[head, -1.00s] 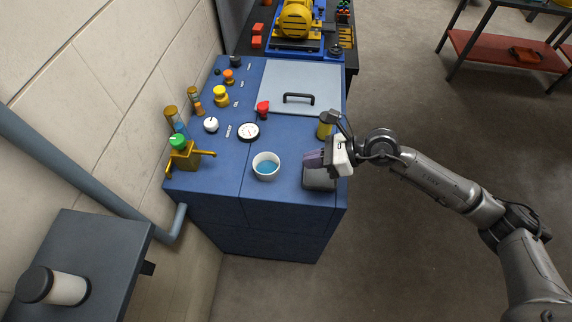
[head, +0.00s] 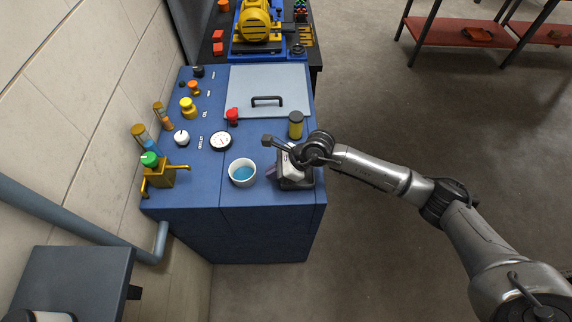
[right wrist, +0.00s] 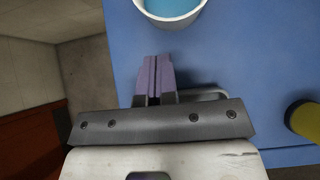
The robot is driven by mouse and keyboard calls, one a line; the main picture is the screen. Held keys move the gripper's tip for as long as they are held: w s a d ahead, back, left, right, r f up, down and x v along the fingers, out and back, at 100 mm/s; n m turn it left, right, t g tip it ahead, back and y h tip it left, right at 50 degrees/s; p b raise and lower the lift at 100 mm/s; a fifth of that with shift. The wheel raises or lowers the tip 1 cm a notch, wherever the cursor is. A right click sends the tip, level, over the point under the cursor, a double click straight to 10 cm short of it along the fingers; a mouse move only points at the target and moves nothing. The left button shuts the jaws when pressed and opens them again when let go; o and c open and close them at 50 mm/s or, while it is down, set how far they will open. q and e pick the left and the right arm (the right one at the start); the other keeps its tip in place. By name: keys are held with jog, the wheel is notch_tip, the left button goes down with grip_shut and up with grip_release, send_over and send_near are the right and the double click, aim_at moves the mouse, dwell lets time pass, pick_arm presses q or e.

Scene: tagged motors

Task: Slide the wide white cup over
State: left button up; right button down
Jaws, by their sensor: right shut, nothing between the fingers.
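The wide white cup (head: 242,173), with blue inside, stands upright on the blue cabinet top (head: 200,192) near its front edge. It also shows at the top of the right wrist view (right wrist: 170,10), cut off by the frame. My right gripper (head: 271,173) is just right of the cup, with its purple fingers pointing at it. In the right wrist view its fingers (right wrist: 155,75) are together and empty, with a small gap between their tips and the cup. My left gripper does not show.
A grey block-like object lies under my right gripper, mostly hidden. A yellow and black cylinder (head: 296,125) stands behind it. A round gauge (head: 221,140), a red knob (head: 232,116) and a handled grey lid (head: 267,92) are behind the cup. Brass valve (head: 160,172) is at left.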

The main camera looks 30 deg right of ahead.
aim_at(254, 177)
jog(key=shift+w+a+r, duration=0.1)
jog(key=shift+w+a, duration=0.3)
jog(key=shift+a, duration=0.3)
jog(key=shift+w+a+r, duration=0.1)
jog(key=shift+w+a, duration=0.3)
jog(key=shift+a, duration=0.3)
